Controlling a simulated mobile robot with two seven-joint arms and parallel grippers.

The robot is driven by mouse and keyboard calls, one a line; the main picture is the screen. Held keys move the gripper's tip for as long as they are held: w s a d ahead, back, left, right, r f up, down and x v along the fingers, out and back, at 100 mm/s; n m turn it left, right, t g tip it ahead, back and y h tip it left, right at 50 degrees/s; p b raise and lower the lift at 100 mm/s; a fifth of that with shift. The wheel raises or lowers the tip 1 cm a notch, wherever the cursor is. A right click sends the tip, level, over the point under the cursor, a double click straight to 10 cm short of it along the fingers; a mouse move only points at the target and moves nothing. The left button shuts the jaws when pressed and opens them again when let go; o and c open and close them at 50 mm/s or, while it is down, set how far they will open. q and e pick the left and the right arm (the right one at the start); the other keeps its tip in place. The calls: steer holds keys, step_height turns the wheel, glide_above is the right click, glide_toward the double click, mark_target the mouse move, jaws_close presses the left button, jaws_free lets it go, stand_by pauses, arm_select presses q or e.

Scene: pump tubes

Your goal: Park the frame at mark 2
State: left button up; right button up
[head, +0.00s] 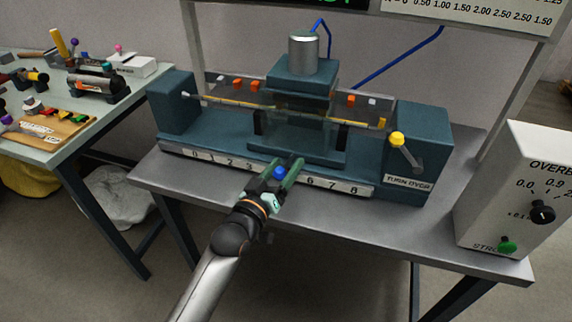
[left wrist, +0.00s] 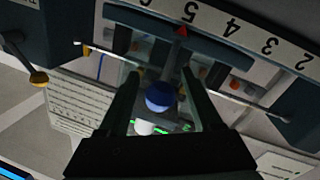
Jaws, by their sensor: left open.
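The teal frame (head: 302,75), topped by a silver cylinder (head: 303,50), straddles the bench unit near its middle. A blue knob (head: 279,173) is at its front; the knob also shows in the left wrist view (left wrist: 160,97). My left gripper (head: 285,167) is open, with its fingers on either side of the knob and visible gaps in the left wrist view (left wrist: 160,78). The numbered scale (head: 265,172) runs along the unit's front, its middle numbers hidden by my gripper. In the left wrist view a red pointer (left wrist: 181,30) is close to the 5. My right gripper is not in view.
A yellow-knobbed crank (head: 398,140) sticks out at the unit's right end, above a "TURN OVER" label. A white control box (head: 515,190) stands at the bench's right. A side table (head: 95,118) with tools is at the left. The bench's front strip is clear.

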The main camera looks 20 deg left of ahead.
arm_select(q)
steer(key=shift+w+d, duration=0.1)
steer(key=shift+w, duration=0.35)
jaws_close()
stand_by(0.3)
stand_by(0.9)
